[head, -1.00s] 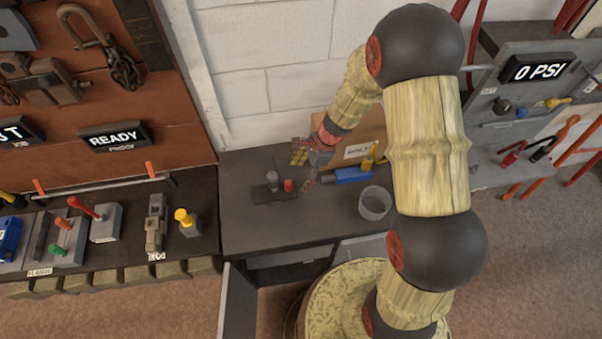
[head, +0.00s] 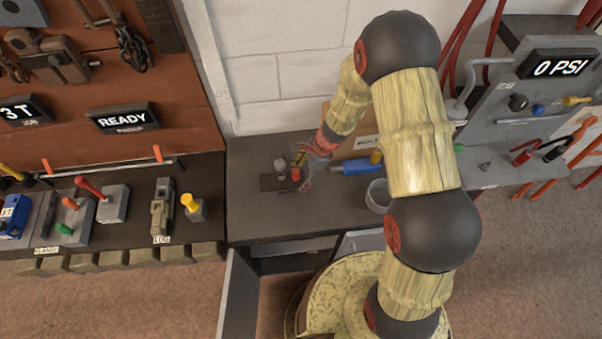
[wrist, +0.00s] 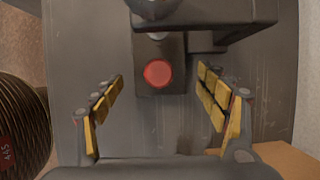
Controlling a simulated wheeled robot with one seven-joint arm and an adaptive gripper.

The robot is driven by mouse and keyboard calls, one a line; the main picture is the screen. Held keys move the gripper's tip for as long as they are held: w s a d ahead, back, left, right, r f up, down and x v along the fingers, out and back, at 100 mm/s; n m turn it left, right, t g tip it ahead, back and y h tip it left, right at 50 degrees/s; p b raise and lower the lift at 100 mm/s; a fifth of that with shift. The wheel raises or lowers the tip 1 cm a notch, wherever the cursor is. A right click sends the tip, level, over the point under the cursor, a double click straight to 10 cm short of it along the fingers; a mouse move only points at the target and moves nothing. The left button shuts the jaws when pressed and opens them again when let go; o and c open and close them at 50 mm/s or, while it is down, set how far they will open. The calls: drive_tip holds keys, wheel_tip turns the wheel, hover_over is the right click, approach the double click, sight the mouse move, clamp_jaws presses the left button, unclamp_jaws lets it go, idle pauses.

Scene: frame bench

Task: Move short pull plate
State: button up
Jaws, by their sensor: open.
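My gripper (head: 303,163) is over the middle bench, close to a small dark base (head: 272,184) bearing a red knob (head: 296,174) and a grey knob (head: 280,165). In the wrist view my gripper (wrist: 160,105) is open, its yellow-padded fingers apart with nothing between the pads. The red knob (wrist: 158,73) shows just beyond the fingertips, on a dark block (wrist: 153,48). A wider dark piece (wrist: 225,14) crosses the top of that view. I cannot tell for sure which piece is the short pull plate.
A blue tool (head: 355,167), a grey cup (head: 377,194) and a cardboard box (head: 350,145) stand to the right on the bench (head: 275,222). Levers and blocks line the left bench. A 0 PSI panel is at right. The bench front is clear.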

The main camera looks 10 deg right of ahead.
drive_tip(key=shift+c, duration=0.7)
clamp_jaws()
idle(0.3)
